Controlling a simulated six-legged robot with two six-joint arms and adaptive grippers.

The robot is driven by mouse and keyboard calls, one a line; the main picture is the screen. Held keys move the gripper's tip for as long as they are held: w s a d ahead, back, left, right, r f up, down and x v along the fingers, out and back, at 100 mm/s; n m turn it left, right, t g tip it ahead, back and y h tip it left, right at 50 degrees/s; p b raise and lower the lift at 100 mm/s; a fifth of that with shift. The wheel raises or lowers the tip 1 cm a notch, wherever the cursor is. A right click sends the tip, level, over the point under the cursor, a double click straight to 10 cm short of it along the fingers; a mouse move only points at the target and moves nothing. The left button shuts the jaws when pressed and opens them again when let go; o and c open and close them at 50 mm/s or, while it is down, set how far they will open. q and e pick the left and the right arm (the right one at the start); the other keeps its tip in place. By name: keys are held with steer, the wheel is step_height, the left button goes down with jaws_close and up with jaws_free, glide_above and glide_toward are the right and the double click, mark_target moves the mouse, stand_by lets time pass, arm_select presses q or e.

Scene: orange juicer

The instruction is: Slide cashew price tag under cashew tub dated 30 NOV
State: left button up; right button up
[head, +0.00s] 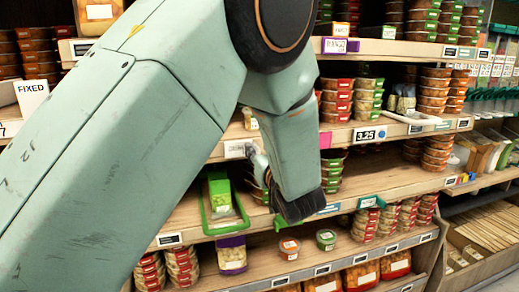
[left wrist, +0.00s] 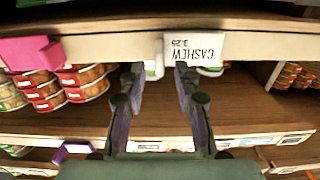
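In the left wrist view, which appears upside down, a white tag reading CASHEW 3.25 (left wrist: 196,49) is on a shelf's front edge. My left gripper (left wrist: 158,72) is open in front of that edge, its fingers apart with nothing held between them. One fingertip is close to the tag's lower edge; I cannot tell if it touches. No 30 NOV date is readable on any tub. In the head view my arm covers most of the left gripper. My right gripper is not in view.
In the head view, stacked red-lidded and green-lidded tubs (head: 337,98) fill the shelves. A 3.25 tag (head: 369,134) is on a shelf edge to the right. A green tray (head: 225,222) projects from the lower shelf. A pink holder (left wrist: 30,53) projects in the left wrist view.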

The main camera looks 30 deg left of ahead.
arm_select(q)
steer(key=shift+s, duration=0.2)
steer(key=shift+a, duration=0.15)
steer(key=shift+c, duration=0.2)
steer(key=shift+w+f, duration=0.35)
steer(key=shift+w, duration=0.15)
steer(key=c, duration=0.3)
steer(key=shift+s+r, duration=0.15)
steer(key=c, duration=0.3)
steer(key=shift+s+r, duration=0.1)
steer(key=shift+s, duration=0.05)
jaws_close()
